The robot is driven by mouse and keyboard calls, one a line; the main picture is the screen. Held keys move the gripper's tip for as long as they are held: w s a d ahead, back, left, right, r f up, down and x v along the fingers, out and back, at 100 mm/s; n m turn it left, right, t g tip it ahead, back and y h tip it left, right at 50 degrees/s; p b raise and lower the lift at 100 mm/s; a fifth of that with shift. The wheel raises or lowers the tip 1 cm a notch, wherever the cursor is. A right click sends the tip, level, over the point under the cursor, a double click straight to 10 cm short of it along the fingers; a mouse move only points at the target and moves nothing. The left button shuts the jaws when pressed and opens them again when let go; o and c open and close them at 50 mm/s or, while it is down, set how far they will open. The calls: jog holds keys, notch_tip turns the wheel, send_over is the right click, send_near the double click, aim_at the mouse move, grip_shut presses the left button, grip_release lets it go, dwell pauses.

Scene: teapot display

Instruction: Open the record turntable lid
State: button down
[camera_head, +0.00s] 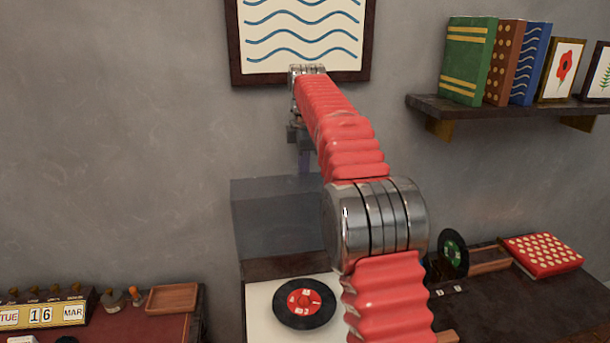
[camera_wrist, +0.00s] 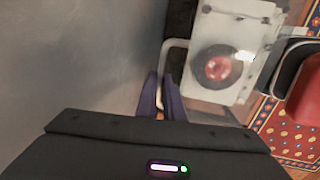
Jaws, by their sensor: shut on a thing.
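The turntable (camera_head: 262,305) has a white deck with a black record (camera_head: 287,311) with a red label on it. Its smoky see-through lid (camera_head: 275,225) stands raised, roughly upright, at the back of the deck. My gripper (camera_head: 304,165) is at the lid's upper edge, its tips partly hidden by the lid and arm. In the wrist view, my gripper (camera_wrist: 161,100) is shut on the pale lid handle (camera_wrist: 174,43). The turntable also shows there, with its white deck (camera_wrist: 205,25) and record (camera_wrist: 200,73).
A dark wooden shelf (camera_head: 490,112) with books is on the wall at right, and a framed wave picture (camera_head: 302,35) hangs above my gripper. A standing record (camera_head: 455,252) and a red dotted box (camera_head: 543,254) are right of the turntable. A calendar (camera_head: 40,315) stands at left.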

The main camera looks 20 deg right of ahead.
jog(key=c, duration=1.9)
grip_release()
jog(key=shift+a, duration=0.25)
jog(key=shift+r, duration=0.15)
notch_tip(320, 180, up, 7)
jog(key=s, duration=0.1)
jog(key=shift+s, duration=0.15)
jog(key=shift+a, duration=0.1)
